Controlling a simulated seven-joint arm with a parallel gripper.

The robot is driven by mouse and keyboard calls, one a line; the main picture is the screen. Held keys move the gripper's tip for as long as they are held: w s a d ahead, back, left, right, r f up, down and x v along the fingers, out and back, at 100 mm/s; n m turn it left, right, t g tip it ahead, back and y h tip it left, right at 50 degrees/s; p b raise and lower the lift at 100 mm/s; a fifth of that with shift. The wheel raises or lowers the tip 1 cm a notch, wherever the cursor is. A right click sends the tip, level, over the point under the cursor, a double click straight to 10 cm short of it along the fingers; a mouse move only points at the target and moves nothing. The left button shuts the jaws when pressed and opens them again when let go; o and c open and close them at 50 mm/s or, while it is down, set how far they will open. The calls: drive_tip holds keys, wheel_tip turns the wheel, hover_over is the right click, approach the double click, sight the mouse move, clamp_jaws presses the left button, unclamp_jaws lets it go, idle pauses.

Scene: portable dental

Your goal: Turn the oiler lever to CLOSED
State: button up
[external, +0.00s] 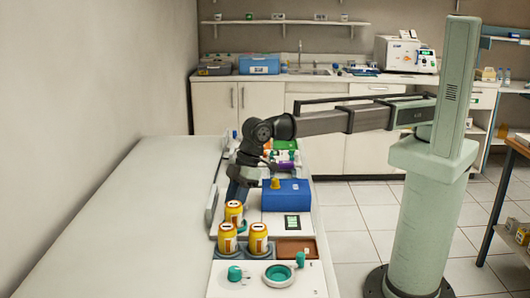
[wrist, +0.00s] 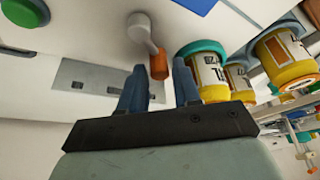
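A small lever with a grey pivot and arm and an orange tip (wrist: 158,66) sticks out from the white panel in the wrist view. I take it for the oiler lever, but no label reading CLOSED can be made out. My gripper (wrist: 161,80) is open, its two blue fingers spread apart. The orange tip shows between and just beyond the fingertips; I cannot tell whether either finger touches it. In the external view my gripper (external: 236,192) points down at the left side of the bench equipment, and the lever is not visible there.
Yellow cans (external: 227,238) stand in holders close to my gripper; they also show right of it in the wrist view (wrist: 207,72). A blue box (external: 286,195) sits to the right. A teal valve (external: 235,273) is at the near end. The white bench top (external: 120,215) is clear at left.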

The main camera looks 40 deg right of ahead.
drive_tip(key=shift+f, duration=0.1)
drive_tip(key=shift+c, duration=0.2)
clamp_jaws()
drive_tip(key=shift+w+m, duration=0.1)
drive_tip(key=shift+m, duration=0.2)
drive_tip(key=m+t, duration=0.1)
drive_tip(key=m, duration=0.1)
drive_tip(key=w+m+h, duration=0.1)
drive_tip(key=m, duration=0.1)
drive_tip(key=shift+w+m+t, duration=0.2)
drive_tip(key=shift+m+t, duration=0.1)
drive_tip(key=shift+t, duration=0.1)
drive_tip(key=shift+w+d+m+t+h, duration=0.15)
drive_tip(key=shift+w+m+t+h, duration=0.1)
drive_tip(key=shift+m, duration=0.6)
drive_tip(key=shift+w+d+m+t+h, duration=0.1)
drive_tip(key=shift+w+m+t+h, duration=0.1)
drive_tip(key=shift+m, duration=0.6)
drive_tip(key=shift+w+d+m+t+h, duration=0.15)
drive_tip(key=shift+w+m+t+h, duration=0.1)
drive_tip(key=shift+m, duration=0.6)
